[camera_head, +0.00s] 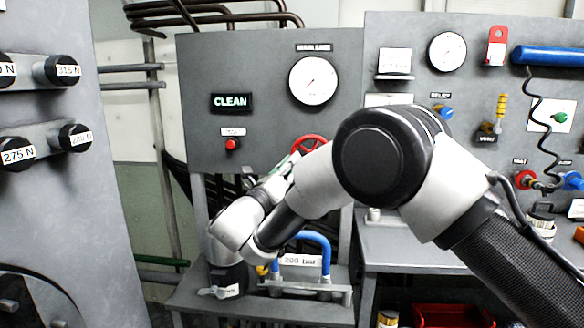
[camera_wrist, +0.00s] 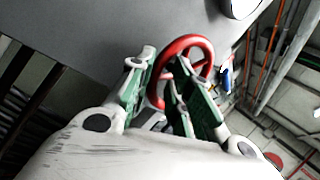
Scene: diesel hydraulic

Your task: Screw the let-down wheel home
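The let-down wheel is a red ring-shaped handwheel (camera_head: 310,143) on the grey panel below the large gauge, partly hidden behind my arm in the head view. In the wrist view the red wheel (camera_wrist: 204,43) stands just beyond my fingertips. My gripper (camera_wrist: 164,62) has two green-padded fingers spread apart, with a gap between them. The left part of the rim shows in that gap, and the right finger overlaps the wheel's opening. I cannot tell whether either finger touches the rim. In the head view my gripper (camera_head: 290,162) is small and mostly hidden by the arm.
A round gauge (camera_head: 313,81), a CLEAN sign (camera_head: 231,102) and a red button (camera_head: 232,144) are on the panel. A second panel with a blue cylinder (camera_head: 548,55) is at right.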

